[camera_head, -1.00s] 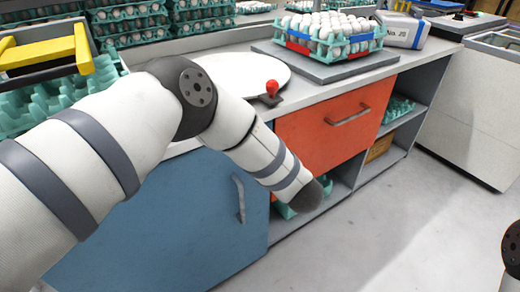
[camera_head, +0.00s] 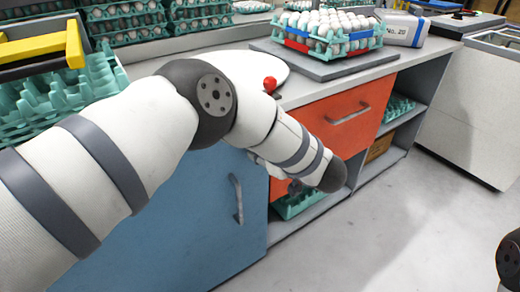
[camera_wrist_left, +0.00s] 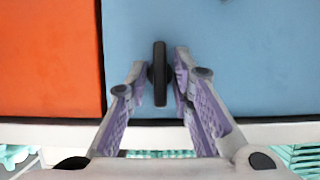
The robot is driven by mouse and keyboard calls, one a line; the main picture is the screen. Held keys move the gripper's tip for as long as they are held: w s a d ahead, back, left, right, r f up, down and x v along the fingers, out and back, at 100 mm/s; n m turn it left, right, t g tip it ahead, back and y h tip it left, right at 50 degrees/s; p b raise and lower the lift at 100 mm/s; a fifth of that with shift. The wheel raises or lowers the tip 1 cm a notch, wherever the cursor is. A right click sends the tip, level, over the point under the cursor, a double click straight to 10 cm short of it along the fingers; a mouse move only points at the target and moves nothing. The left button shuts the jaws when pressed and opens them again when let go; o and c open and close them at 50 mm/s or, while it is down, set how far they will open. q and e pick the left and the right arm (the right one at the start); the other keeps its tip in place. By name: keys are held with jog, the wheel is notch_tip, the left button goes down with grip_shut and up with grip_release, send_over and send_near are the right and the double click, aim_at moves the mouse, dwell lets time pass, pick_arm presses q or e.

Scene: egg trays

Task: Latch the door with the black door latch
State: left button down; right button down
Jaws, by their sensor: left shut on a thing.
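The black door latch (camera_wrist_left: 159,78) is a dark upright bar on the blue door (camera_wrist_left: 240,60), close to the seam with the orange panel (camera_wrist_left: 48,60) in the left wrist view. My left gripper (camera_wrist_left: 160,64) is shut on the latch, with one finger on each side of it. In the head view my left arm hides the latch and most of the gripper. The blue door (camera_head: 165,225) there has a grey handle, and the orange front (camera_head: 350,108) stands to its right. My right gripper is out of view.
A red knob (camera_head: 270,84) stands on the counter above the doors. An egg tray full of eggs (camera_head: 328,50) sits on a grey platform at the back. Green trays (camera_head: 298,203) lie on the open lower shelf. The floor in front is clear.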

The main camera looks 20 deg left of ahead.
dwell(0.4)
pick_arm(q)
jog(key=c, duration=1.7)
grip_release()
jog(key=v, duration=1.2)
